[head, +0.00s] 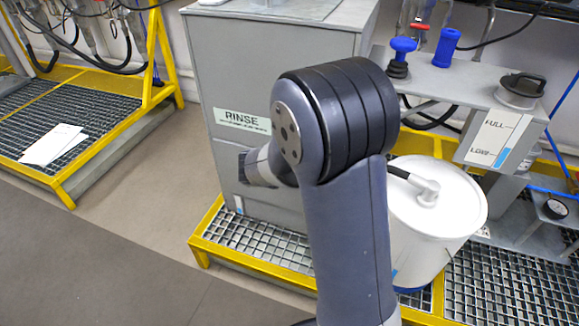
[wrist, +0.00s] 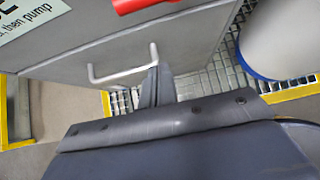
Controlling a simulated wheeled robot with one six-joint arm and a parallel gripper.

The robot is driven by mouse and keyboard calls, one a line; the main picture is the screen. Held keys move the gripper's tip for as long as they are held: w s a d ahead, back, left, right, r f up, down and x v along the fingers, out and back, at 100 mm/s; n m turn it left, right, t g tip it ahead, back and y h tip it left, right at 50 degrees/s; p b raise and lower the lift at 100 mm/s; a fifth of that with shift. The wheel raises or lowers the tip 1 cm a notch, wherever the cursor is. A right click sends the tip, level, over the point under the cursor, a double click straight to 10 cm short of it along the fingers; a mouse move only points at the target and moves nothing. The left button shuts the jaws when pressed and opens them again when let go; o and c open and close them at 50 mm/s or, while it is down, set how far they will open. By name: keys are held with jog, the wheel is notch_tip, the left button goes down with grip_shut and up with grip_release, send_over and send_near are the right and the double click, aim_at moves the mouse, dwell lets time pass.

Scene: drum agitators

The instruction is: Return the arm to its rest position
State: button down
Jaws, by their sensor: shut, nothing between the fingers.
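My arm rises in the middle of the head view, its dark ribbed elbow joint in front of the grey RINSE cabinet (head: 285,60). A grey part of my arm points left beside the cabinet's front; my fingers cannot be made out in that view. In the wrist view my gripper (wrist: 155,75) is shut and empty. Its fingers appear over the pale bar handle (wrist: 122,75) on the grey cabinet face; I cannot tell whether they touch it.
A white drum (head: 440,215) stands right of my arm on a yellow-edged grate (head: 260,240). A FULL/LOW tank (head: 490,135) and a gauge (head: 555,208) are at right. A red object (wrist: 140,4) tops the wrist view. The floor (head: 130,240) at left is clear.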

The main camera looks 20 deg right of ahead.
jog(key=p+v, duration=0.1)
jog(key=v, duration=0.4)
jog(key=shift+s+a+r, duration=0.15)
jog(key=shift+s+a, duration=0.05)
jog(key=shift+s, duration=0.05)
